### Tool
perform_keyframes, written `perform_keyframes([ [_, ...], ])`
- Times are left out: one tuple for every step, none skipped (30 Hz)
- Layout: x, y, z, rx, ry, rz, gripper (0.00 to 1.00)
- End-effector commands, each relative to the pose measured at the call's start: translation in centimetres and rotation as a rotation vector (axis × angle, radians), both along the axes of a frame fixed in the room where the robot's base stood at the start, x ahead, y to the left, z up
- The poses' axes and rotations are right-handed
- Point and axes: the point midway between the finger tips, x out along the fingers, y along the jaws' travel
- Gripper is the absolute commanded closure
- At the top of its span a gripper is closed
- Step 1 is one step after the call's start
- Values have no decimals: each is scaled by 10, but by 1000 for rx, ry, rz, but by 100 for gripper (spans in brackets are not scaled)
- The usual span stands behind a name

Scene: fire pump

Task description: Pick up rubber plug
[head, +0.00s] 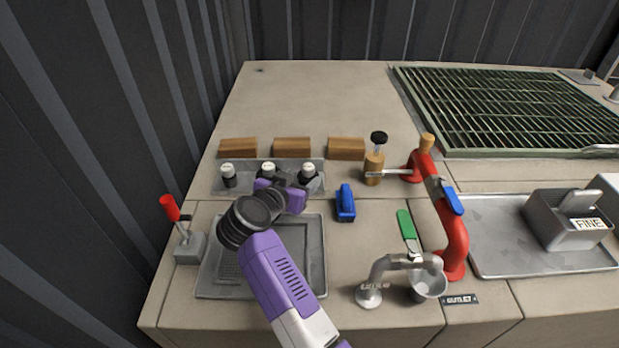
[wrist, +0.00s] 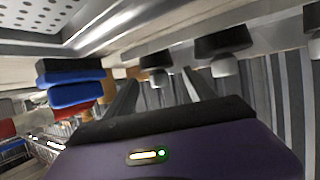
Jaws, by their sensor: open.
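Three short black pieces with white tops stand in a row on a grey metal rack: a left one (head: 228,175), a middle one (head: 268,169) and a right one (head: 309,171). They look like plugs; I cannot tell which is the rubber plug. My gripper (head: 287,183) is at the rack's front edge, partly hiding the middle and right pieces. The wrist view looks upside down. There, my open, empty gripper (wrist: 160,88) has its fingers on either side of one piece (wrist: 156,76), seen beyond them. Another piece (wrist: 225,62) is to the right, outside the fingers.
Wooden blocks (head: 291,147) stand behind the rack. A blue block (head: 345,204) is close on the right, with a brass-coloured fitting (head: 374,165) beyond. A recessed metal tray (head: 315,265) lies under my arm. A red-handled lever (head: 171,210) is at the left.

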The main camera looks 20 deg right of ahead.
Motion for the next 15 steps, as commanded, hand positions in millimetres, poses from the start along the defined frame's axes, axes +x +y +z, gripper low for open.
perform_keyframes([
  [3, -4, -3, 0, 0, -1, 37],
  [5, -6, -4, 0, 0, -1, 37],
  [8, -9, -6, 0, 0, -2, 37],
  [10, -12, -8, 1, -1, -3, 37],
  [13, -16, -10, 1, -2, -3, 37],
  [17, -20, -13, 1, -2, -4, 37],
  [20, -23, -15, 1, -2, -4, 37],
  [22, -26, -16, 1, -2, -3, 37],
  [26, -29, -18, 0, -1, -3, 37],
  [29, -31, -19, 1, -2, -2, 37],
  [31, -32, -20, 1, -2, -2, 37],
  [33, -34, -21, 1, -2, -2, 37],
  [34, -35, -21, 1, -3, -1, 37],
  [35, -35, -21, 1, -3, -1, 37],
  [35, -36, -21, 1, -3, -1, 37],
])
